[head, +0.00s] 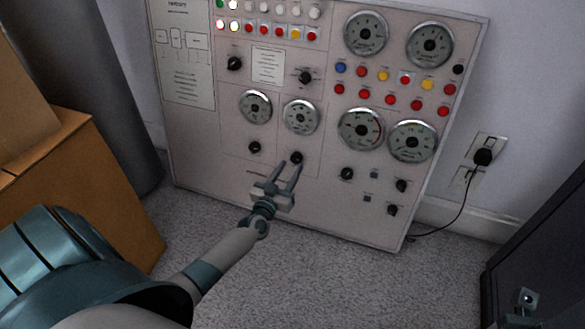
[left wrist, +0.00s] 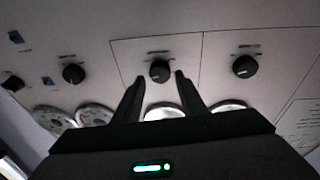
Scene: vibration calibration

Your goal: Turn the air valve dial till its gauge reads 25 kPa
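A light control panel (head: 230,165) stands against the wall, with round gauges and black dials. My left gripper (head: 287,164) is at its lower middle, with its fingers apart around a black dial (head: 296,157). In the left wrist view this dial (left wrist: 160,71) sits between the two fingertips (left wrist: 159,78), with a visible gap on each side. The gauge above that dial (head: 300,117) has a needle too small to read. Another dial (head: 254,147) and gauge (head: 255,106) are just left. The labels are too small to read, so I cannot confirm which dial is the air valve.
More dials (head: 347,173) and gauges (head: 412,141) are on the panel's right, with coloured buttons above. Cardboard boxes (head: 85,190) stand at the left. A plug (head: 483,156) with a cord is at the right wall. Carpet (head: 340,275) is clear before the panel.

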